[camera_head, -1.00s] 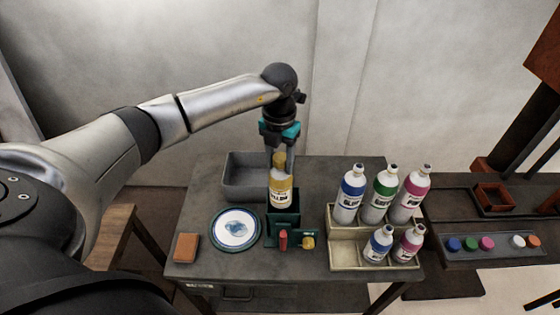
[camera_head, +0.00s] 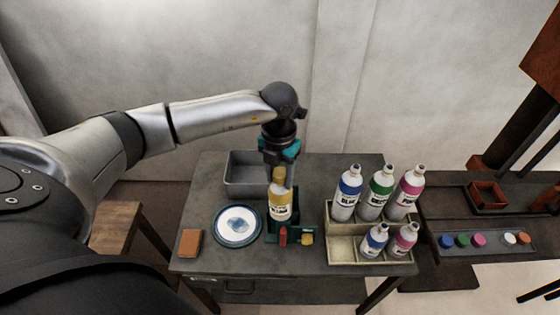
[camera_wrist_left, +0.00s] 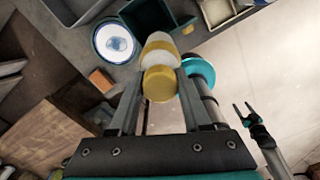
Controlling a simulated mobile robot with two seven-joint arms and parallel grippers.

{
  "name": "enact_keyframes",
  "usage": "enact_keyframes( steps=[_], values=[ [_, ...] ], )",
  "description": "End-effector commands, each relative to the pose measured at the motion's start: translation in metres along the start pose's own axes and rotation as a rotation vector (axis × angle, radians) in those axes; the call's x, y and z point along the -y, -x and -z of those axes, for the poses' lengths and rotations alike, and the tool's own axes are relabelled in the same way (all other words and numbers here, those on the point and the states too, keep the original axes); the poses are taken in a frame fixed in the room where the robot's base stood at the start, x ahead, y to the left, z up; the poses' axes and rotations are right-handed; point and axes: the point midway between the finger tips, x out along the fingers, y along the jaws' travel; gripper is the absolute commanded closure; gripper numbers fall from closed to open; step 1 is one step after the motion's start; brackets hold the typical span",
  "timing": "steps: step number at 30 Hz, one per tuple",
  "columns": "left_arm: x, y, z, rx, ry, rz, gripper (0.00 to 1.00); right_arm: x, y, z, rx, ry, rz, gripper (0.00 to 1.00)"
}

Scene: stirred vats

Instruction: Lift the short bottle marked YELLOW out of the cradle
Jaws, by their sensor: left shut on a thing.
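The short bottle marked YELLOW (camera_head: 280,205) has a white body, a yellow label and a yellow cap. My left gripper (camera_head: 279,178) is shut on it from above, around its neck and cap. In the left wrist view the yellow cap (camera_wrist_left: 160,84) sits between the two fingers. The dark green cradle (camera_head: 312,225) stands on the table. In the left wrist view the bottle appears clear of the cradle (camera_wrist_left: 150,14), whose visible inside looks empty. The bottle hides part of the cradle. My right gripper (camera_wrist_left: 243,107) shows small in the left wrist view, fingers apart.
A two-level rack (camera_head: 343,248) with several bottles stands close on the right. A grey tray (camera_head: 240,188) is behind, a round blue-white plate (camera_head: 237,225) to the left. An orange-brown block (camera_head: 190,242) lies at the front left. A side table (camera_head: 460,222) holds several coloured caps.

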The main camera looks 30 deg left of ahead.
Motion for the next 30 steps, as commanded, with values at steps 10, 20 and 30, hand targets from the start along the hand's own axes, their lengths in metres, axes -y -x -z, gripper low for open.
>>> enact_keyframes(
  steps=[10,20,30],
  values=[
    [0.016,0.002,0.031,0.001,-0.002,0.0,1.0,0.0,0.021,0.002,0.0,0.0,0.0,0.32],
    [0.031,0.002,0.06,0.001,-0.001,0.001,1.0,-0.001,0.035,0.003,0.0,0.0,0.0,0.32],
    [0.037,0.0,0.071,0.002,0.0,0.001,1.0,-0.001,0.038,0.003,0.0,0.0,0.0,0.32]
  ],
)
